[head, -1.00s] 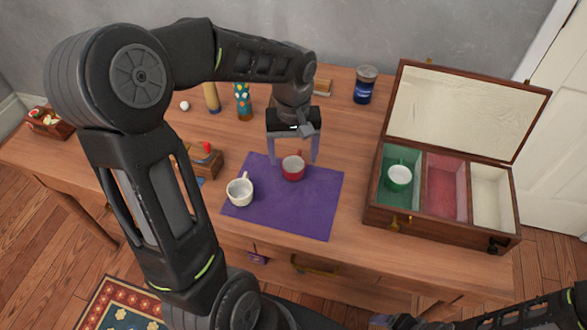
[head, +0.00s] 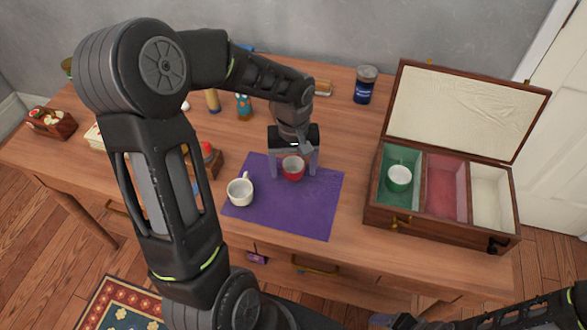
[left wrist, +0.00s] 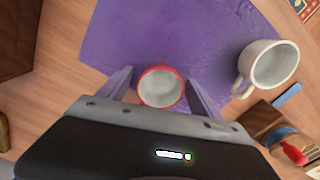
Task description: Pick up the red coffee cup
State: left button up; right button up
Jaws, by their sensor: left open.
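The red coffee cup (head: 293,169) stands upright on the purple cloth (head: 285,215), near its back edge. It has a white inside, and in the left wrist view the red cup (left wrist: 161,88) sits between the two fingers. My left gripper (head: 294,172) is open and lowered around the cup, one finger on each side. In the left wrist view the gripper (left wrist: 158,92) shows a gap between each finger and the cup. The cup's handle cannot be made out now.
A white cup (head: 240,192) stands close by on the cloth's left side. A blue jar (head: 365,86) stands behind. The cloth's front is clear.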

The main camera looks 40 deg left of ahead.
pick_arm(q)
jog(key=shift+c, duration=0.5)
jog(key=c, duration=1.3)
jog(key=shift+o, duration=0.2)
notch_tip(320, 180, up, 10)
jog(key=shift+w, duration=0.1)
